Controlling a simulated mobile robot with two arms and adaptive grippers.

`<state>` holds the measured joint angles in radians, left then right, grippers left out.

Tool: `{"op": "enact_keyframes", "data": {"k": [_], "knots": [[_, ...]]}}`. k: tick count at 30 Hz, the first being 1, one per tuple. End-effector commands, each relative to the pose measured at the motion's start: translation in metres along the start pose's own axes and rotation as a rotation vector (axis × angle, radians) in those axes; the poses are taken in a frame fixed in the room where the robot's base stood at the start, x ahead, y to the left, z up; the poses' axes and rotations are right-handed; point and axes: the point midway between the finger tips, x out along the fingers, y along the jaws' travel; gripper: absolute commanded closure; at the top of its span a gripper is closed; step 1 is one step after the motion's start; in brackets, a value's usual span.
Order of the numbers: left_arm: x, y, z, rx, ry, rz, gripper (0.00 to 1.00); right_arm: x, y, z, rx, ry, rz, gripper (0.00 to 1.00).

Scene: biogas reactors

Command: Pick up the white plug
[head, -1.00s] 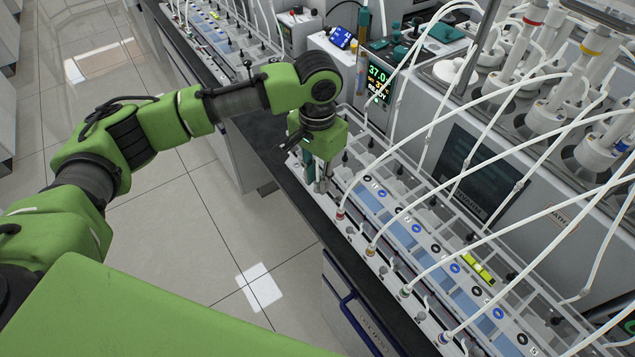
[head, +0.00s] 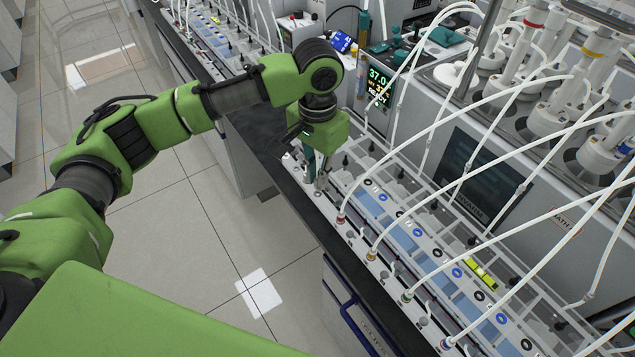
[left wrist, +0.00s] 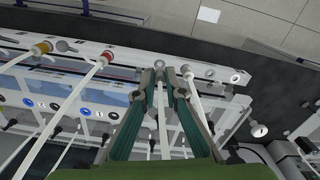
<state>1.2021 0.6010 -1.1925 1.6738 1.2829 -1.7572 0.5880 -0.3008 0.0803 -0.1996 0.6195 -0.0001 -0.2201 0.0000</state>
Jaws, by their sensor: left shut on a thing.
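My left gripper (head: 320,181) points down at the near edge of the reactor unit, at the far end of its front row of ports. In the left wrist view its two teal fingers (left wrist: 160,77) close in on a white plug (left wrist: 160,65), with a pale tube running back between them. The gripper is shut on this plug. The fingers hide part of it, and I cannot tell whether it is clear of the panel. In the head view the plug is too small and covered to make out. My right gripper is not in view.
Red-ringed (head: 341,218) and yellow-ringed (head: 371,255) plugs with long white tubes stand along the front row. Tubes arch over the unit. The floor to the left is clear.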

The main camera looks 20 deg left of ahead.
Motion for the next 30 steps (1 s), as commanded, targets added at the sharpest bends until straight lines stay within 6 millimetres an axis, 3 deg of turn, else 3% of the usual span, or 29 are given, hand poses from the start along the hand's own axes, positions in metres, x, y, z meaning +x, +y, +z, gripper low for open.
{"op": "enact_keyframes", "data": {"k": [9, 18, 30], "knots": [[-0.067, 0.038, 0.036, 0.008, 0.008, -0.001, 0.99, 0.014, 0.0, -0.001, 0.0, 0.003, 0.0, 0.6], [-0.096, 0.084, 0.083, 0.006, 0.005, -0.004, 0.99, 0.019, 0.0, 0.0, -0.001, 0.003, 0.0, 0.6], [-0.105, 0.1, 0.099, 0.001, 0.0, -0.001, 0.99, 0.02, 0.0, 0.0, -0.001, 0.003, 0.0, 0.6]]}}
